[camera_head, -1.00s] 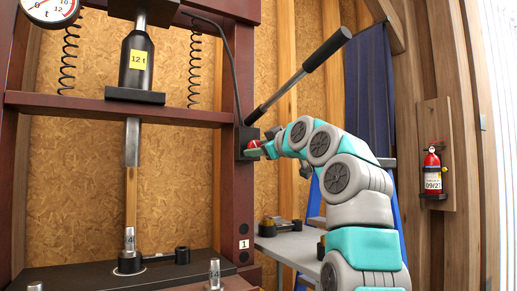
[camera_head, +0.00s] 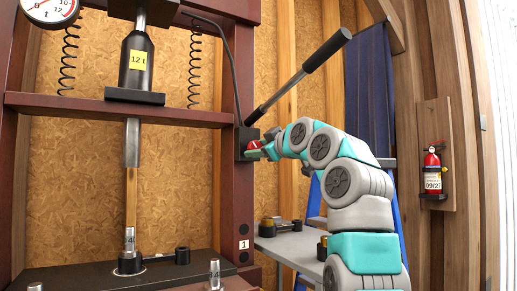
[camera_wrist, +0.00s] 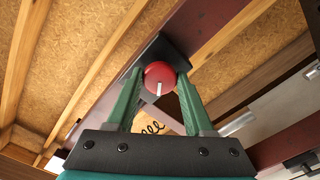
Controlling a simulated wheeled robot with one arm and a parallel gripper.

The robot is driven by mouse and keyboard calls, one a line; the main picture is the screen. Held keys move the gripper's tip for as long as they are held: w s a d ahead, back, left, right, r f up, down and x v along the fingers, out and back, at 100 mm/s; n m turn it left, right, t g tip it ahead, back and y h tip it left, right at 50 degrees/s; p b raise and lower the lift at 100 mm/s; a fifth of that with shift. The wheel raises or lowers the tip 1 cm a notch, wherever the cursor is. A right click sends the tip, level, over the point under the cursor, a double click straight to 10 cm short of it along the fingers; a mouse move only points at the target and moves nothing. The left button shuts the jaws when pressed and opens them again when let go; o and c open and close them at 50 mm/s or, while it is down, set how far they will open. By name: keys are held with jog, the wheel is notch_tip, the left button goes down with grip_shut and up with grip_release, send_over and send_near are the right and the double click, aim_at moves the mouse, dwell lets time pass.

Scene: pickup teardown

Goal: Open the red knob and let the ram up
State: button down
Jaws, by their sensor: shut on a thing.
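The red knob (camera_head: 254,144) sits on a dark block on the right post of the press. In the wrist view the round red knob (camera_wrist: 160,75) is between my fingertips, with a white mark pointing down toward my palm. My gripper (camera_wrist: 161,80) is shut on the knob, one green finger on each side. The silver ram (camera_head: 131,143) hangs below the press crossbeam, under the black cylinder with the yellow "12 t" label (camera_head: 138,60). Its lower end is above and apart from the metal piece marked 4 (camera_head: 129,241) on the press bed.
A pump handle (camera_head: 300,77) slants up and right from the valve block, just above my arm. The gauge (camera_head: 49,10) is partly cut off. A grey table (camera_head: 295,245) with metal parts stands behind my arm. A fire extinguisher (camera_head: 433,170) hangs at right.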

jog(key=shift+n, duration=0.5)
jog(key=shift+r+n+p, duration=0.2)
jog(key=shift+n+p, duration=0.6)
jog(key=shift+p, duration=0.1)
jog(key=n+p, duration=0.2)
jog(key=shift+n, duration=0.3)
jog(key=shift+f+n+p, duration=0.15)
jog(key=shift+n+p, duration=0.95)
jog(key=shift+n, duration=0.5)
jog(key=shift+c, duration=1.5)
grip_release()
jog(key=shift+f, duration=0.1)
